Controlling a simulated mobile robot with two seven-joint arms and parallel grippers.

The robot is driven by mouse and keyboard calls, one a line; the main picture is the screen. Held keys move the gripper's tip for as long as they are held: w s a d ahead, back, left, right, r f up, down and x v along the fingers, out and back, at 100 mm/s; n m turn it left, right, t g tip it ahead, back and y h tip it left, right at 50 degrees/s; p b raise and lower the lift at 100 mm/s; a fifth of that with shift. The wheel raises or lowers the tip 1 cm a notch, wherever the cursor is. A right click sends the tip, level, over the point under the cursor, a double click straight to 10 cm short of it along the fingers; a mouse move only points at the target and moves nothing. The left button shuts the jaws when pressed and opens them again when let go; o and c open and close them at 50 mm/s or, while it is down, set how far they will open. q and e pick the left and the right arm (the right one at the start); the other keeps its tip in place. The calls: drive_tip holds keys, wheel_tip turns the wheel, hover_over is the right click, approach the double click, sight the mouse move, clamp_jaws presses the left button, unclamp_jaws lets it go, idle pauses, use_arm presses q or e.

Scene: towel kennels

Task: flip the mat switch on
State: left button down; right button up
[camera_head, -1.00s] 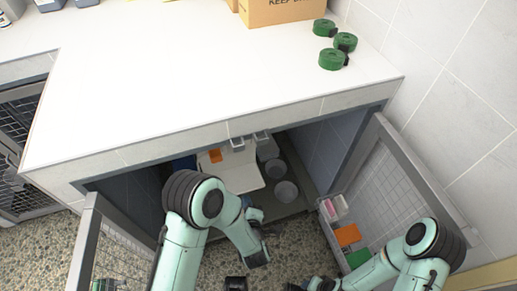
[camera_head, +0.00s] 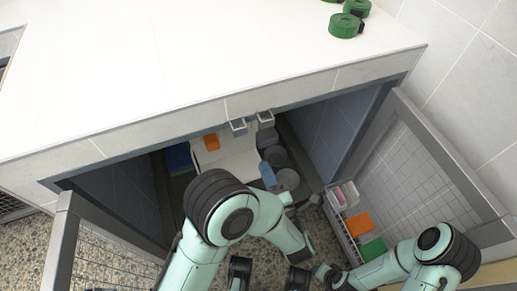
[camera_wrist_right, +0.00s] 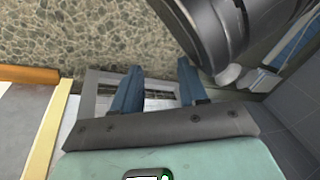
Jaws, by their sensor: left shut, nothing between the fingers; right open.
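My left gripper (camera_head: 268,175) reaches into the open kennel under the counter. Its blue fingers are shut and empty, beside the grey bowls. A white panel or mat (camera_head: 230,167) lies behind it, with an orange piece (camera_head: 211,142) near its back. Two small pale grey boxes, left (camera_head: 238,127) and right (camera_head: 265,118), show at the kennel's top edge; I cannot tell whether either is the mat switch. My right gripper (camera_wrist_right: 158,88) is open and empty in the right wrist view, over a grey-framed panel.
Grey bowls (camera_head: 287,179) stand at the kennel's right. A blue object (camera_head: 178,158) is at its left. Mesh doors stand open at left (camera_head: 62,240) and right (camera_head: 432,150); the right one carries a basket of coloured items (camera_head: 360,222). Green rolls (camera_head: 346,24) lie on the white counter.

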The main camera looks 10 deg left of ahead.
use_arm(q)
drive_tip(key=b+x, duration=0.1)
drive_tip(key=x, duration=1.2)
use_arm(e)
drive_tip(key=s+f, duration=0.1)
drive_tip(key=s+f+g, duration=0.1)
drive_tip(key=s, duration=0.1)
drive_tip(key=shift+d+f, duration=0.2)
drive_tip(key=shift+f, duration=0.1)
use_arm(q)
drive_tip(key=shift+w+a, duration=0.1)
